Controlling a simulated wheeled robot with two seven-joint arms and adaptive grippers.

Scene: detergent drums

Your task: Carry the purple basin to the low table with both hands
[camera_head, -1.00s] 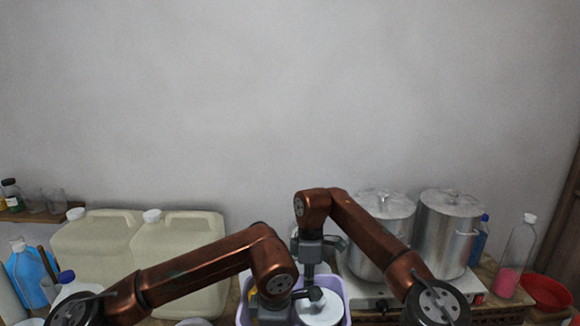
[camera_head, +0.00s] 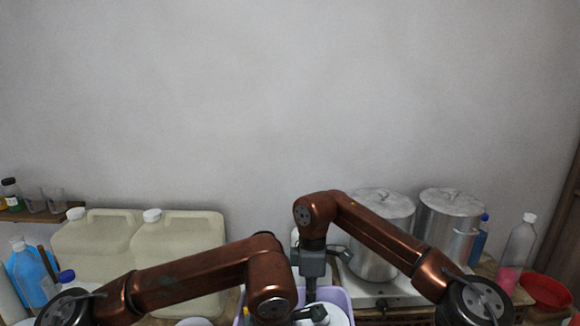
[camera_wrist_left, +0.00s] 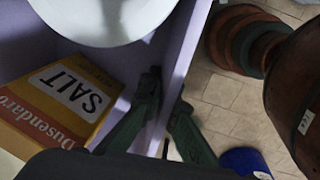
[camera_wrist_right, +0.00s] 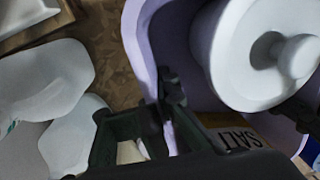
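The purple basin (camera_head: 342,298) is at the bottom centre of the head view, partly cut off and covered by my arms. It holds a white lidded pot (camera_wrist_right: 240,50) and a yellow-orange salt box (camera_wrist_left: 60,105). In the left wrist view, my left gripper (camera_wrist_left: 165,95) has one finger inside and one outside the basin wall, shut on it. In the right wrist view, my right gripper (camera_wrist_right: 164,98) also pinches the wall; it shows in the head view (camera_head: 311,294). The low table cannot be made out.
Two cream jugs (camera_head: 180,260) stand left of the basin. Two steel pots (camera_head: 375,235) stand at right, one on a white hotplate (camera_head: 385,292). A pink-filled bottle (camera_head: 515,255) and red bowl (camera_head: 545,290) are farther right. Tiled floor (camera_wrist_left: 225,90) shows beside the basin.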

